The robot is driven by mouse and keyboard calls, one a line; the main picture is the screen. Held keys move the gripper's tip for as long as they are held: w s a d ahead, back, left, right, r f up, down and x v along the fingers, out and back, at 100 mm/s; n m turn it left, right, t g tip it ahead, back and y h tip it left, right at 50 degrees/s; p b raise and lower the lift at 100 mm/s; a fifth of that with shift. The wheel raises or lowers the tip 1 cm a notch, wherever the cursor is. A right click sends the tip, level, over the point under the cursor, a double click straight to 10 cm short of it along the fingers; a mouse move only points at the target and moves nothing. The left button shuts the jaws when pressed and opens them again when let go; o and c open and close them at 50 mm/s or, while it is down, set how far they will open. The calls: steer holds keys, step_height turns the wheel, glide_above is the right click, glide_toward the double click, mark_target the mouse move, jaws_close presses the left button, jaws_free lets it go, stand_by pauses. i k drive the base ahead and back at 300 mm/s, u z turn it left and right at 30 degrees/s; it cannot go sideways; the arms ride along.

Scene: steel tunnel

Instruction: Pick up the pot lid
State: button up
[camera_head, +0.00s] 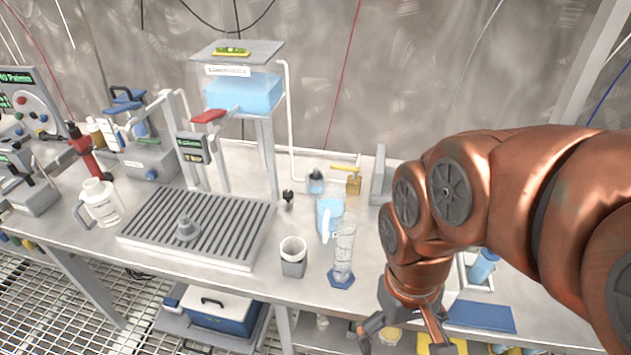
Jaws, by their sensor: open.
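No object is plain to me as a pot lid. A small grey domed piece with a narrow raised top (187,229) sits on the ribbed grey tray (235,252) at the left of the bench; I cannot tell whether it is the lid. My gripper (405,335) is open, with its fingers spread, at the bottom right by the bench's front edge. My copper-coloured arm hides much of the bench's right side.
A grey cup (293,258), a clear cylinder on a blue base (343,250) and a blue jug (328,215) stand between the tray and my gripper. A white jug (101,203) stands left of the tray. A raised blue tank (243,92) stands behind.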

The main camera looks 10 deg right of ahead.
mark_target(185, 224)
steer(key=u, duration=2.55)
steer(key=i, duration=3.1)
steer(key=z, duration=3.35)
